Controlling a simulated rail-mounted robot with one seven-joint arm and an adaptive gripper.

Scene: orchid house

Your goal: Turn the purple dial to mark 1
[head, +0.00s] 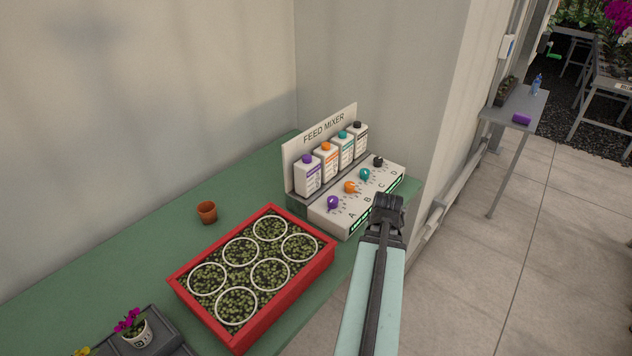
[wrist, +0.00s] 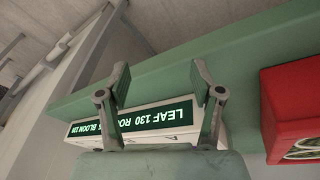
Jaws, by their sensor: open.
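The purple dial (head: 333,203) is the leftmost knob on the feed mixer panel (head: 324,218) in the head view, by the letter A. Its pointer setting is too small to read. To its right are the orange dial (head: 350,187), the teal dial (head: 364,174) and the black dial (head: 378,162). My gripper (head: 388,200) is in front of the mixer's right part, apart from the purple dial. In the wrist view my gripper (wrist: 160,80) has its fingers spread, with the mixer's display (wrist: 130,120) behind them. The dials are hidden there.
A red tray (head: 320,262) of seedlings with white rings stands left of the mixer on the green bench (head: 130,262). A small terracotta pot (head: 207,212) is farther left. Several capped bottles (head: 308,178) stand behind the dials. A wall rises behind the mixer.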

